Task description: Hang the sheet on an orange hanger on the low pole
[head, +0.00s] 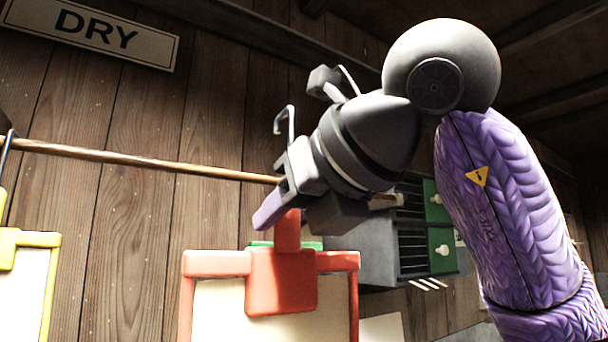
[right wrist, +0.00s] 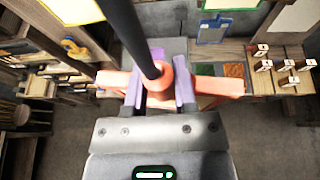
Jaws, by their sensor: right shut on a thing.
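The orange hanger (head: 282,283) carries a pale sheet (head: 270,318) and hangs upright at the lower middle of the head view. My right gripper (head: 273,212) is shut on its neck. In the right wrist view the purple fingers (right wrist: 159,88) sit on both sides of the neck, and the orange bar (right wrist: 215,86) spreads out past them. A dark rod (right wrist: 135,35) rises from the neck there. A wooden pole (head: 150,162) runs across behind my gripper; I cannot tell whether the hanger's hook is over it. My left gripper is not in view.
A yellow hanger (head: 35,238) with a pale sheet hangs at the left. A green edge (head: 315,245) shows behind the orange hanger. A DRY sign (head: 95,32) is on the plank wall. A grey cabinet (head: 385,250) stands behind. The pole between the yellow and orange hangers is bare.

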